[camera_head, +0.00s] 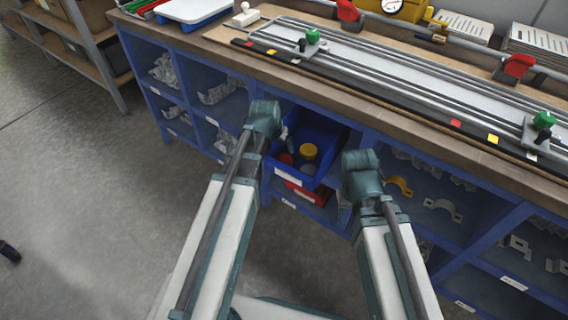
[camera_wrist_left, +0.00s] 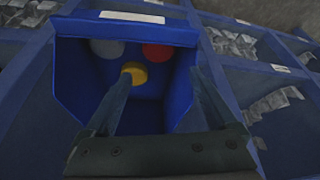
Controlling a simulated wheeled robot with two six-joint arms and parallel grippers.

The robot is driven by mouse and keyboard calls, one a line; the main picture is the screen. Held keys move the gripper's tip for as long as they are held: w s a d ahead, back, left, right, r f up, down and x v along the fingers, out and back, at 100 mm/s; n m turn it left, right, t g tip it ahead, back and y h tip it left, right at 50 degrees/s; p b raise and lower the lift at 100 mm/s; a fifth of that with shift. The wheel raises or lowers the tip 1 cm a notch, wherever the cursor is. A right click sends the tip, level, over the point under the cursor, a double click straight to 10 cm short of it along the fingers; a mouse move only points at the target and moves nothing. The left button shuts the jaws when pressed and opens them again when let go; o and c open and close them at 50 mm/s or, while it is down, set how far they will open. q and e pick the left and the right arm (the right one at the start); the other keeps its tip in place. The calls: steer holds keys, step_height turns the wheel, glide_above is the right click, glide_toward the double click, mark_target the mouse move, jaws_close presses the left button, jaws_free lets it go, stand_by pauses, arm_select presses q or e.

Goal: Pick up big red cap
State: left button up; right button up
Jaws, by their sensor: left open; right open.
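A round red cap (camera_wrist_left: 157,51) lies in the blue bin, near its labelled front wall. In the head view the red cap (camera_head: 285,158) shows at the bin's left side. My left gripper (camera_wrist_left: 160,76) is open, its two fingers pointing into the bin. In the wrist view the red cap lies beyond the fingertips, between their lines, with no contact visible. In the head view the left gripper (camera_head: 284,133) is largely hidden behind its own wrist. My right gripper (camera_head: 344,191) hangs to the right of the bin; its fingers are hard to make out.
The blue bin (camera_head: 330,133) also holds a yellow-topped cap (camera_head: 308,151) and a grey one (camera_wrist_left: 107,47). A red bin (camera_head: 306,194) sits below. Shelf cubbies with metal brackets (camera_head: 442,207) flank it. The workbench edge (camera_head: 330,100) overhangs the bin.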

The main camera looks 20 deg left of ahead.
arm_select(q)
steer(key=b, duration=0.6)
glide_above(284, 158)
steer(key=s, duration=0.2)
step_height(284, 158, down, 7)
steer(key=shift+s+a, duration=0.1)
steer(key=shift+s, duration=0.05)
steer(key=b+x, duration=0.5)
steer(key=shift+f, duration=0.2)
steer(key=shift+r, duration=0.1)
steer(key=c, duration=1)
steer(key=shift+o, duration=0.2)
steer(key=shift+r, duration=0.1)
